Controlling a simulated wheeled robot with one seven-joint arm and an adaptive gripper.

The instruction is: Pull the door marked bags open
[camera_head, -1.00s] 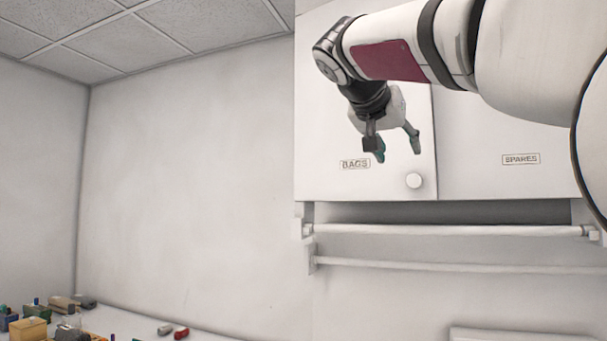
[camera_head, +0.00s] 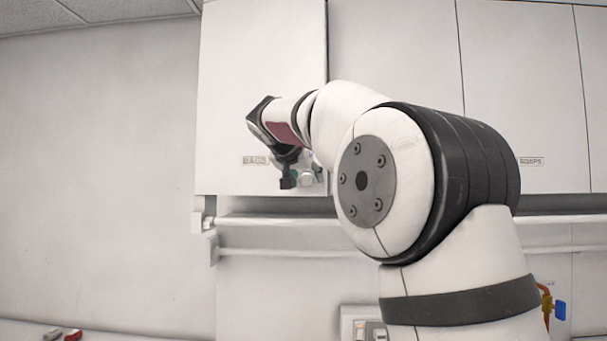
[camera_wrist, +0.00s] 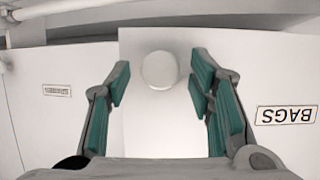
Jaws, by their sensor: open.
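The door marked BAGS (camera_head: 235,90) is a white cabinet door, and it looks shut. Its label (camera_wrist: 286,114) reads upside down at the right of the wrist view. A round white knob (camera_wrist: 160,70) sits near the door's edge. My gripper (camera_wrist: 157,88) is open, with one green-padded finger on each side of the knob in the picture. The knob lies nearer the right finger, with gaps on both sides; I cannot tell how deep the fingers reach. In the head view my gripper (camera_head: 303,178) is at the door's lower right corner, partly hidden by my arm.
More white cabinet doors (camera_head: 525,80) adjoin on the right, one with a small label (camera_head: 531,161). White rails (camera_head: 275,220) run below the cabinet. A wall outlet (camera_head: 362,322) and a blue-handled valve (camera_head: 560,310) are lower down. The wall to the left is bare.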

